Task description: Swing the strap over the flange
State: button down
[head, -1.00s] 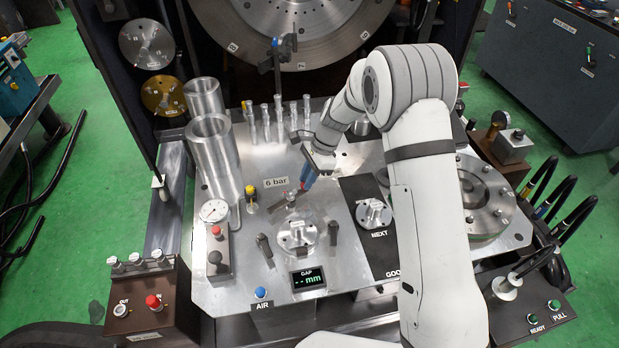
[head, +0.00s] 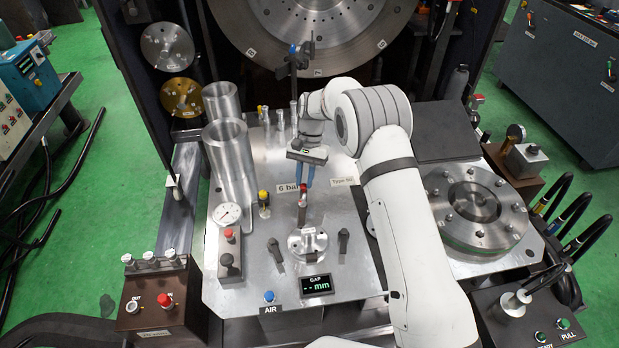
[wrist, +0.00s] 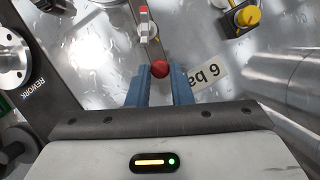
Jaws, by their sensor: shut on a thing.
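The flange (head: 308,243), a round silver part with a raised hub, sits on the metal plate behind the gap display. The strap (head: 302,212), a narrow bar, runs from near my gripper toward the flange; its far end seems close to the hub, but I cannot tell whether it lies over it. My gripper (head: 303,178) has blue fingers, shut on the strap's red knob (wrist: 160,69) in the wrist view. The central flange is not clearly visible in the wrist view.
Dark upright handles (head: 343,240) flank the flange. Tall metal cylinders (head: 231,165) stand at the left. The gap display (head: 316,285) is in front. My arm covers the plate's right part.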

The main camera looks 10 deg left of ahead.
jog(key=shift+a+n+h, duration=0.5)
jog(key=shift+a+n, duration=0.1)
jog(key=shift+n, duration=0.5)
jog(key=shift+s+a, duration=0.1)
jog(key=c, duration=1.3)
grip_release()
jog(key=shift+r, duration=0.1)
jog(key=v, duration=0.7)
jog(key=shift+r, duration=0.35)
